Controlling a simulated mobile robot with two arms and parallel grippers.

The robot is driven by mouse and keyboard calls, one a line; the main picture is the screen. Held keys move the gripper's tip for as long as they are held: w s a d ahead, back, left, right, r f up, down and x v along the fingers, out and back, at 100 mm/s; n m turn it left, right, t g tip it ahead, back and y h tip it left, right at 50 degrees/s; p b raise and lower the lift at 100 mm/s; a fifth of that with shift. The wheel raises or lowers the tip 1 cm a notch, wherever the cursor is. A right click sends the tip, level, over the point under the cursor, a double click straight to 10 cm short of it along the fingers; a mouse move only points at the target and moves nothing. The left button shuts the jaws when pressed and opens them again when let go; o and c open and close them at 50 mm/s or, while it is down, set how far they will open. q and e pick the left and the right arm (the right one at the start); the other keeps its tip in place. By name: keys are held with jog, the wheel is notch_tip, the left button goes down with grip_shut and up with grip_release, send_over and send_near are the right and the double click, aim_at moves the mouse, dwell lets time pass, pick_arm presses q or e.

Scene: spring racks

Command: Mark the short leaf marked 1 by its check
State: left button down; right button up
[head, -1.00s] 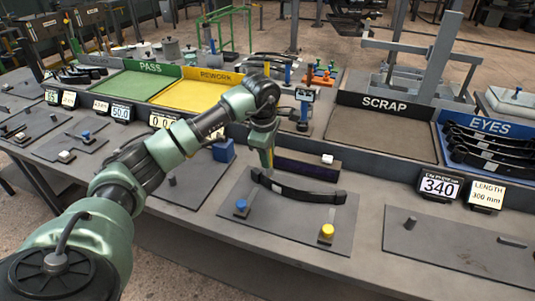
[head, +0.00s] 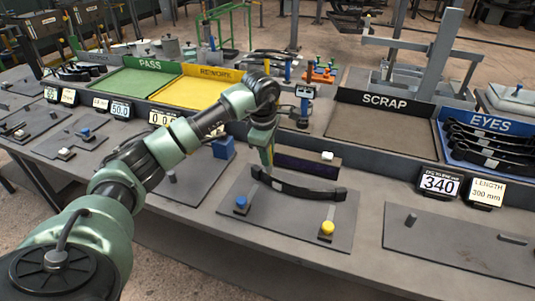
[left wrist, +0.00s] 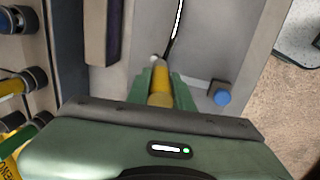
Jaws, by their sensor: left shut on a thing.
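A short black curved leaf (head: 312,192) lies on the grey fixture plate (head: 285,232) in the head view. My left gripper (head: 267,168) is over the leaf's left end in the head view. In the left wrist view its green fingers (left wrist: 160,82) are shut on a yellow stick-like marker (left wrist: 160,90). Whether the marker's tip touches the leaf I cannot tell. My right gripper is not in view.
A blue knob (head: 241,203) and a yellow knob (head: 327,228) stand on the plate's near side. A display reading 340 (head: 440,184) and a LENGTH 300 mm sign (head: 487,191) stand at right. The SCRAP tray (head: 380,128) and EYES bin (head: 495,126) are behind.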

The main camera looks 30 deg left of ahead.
pick_arm(q)
jog(key=shift+f, duration=0.35)
dwell(1.1)
jog(key=shift+r, duration=0.1)
jog(key=shift+r+p, duration=2.15)
jog(key=shift+r, duration=1.25)
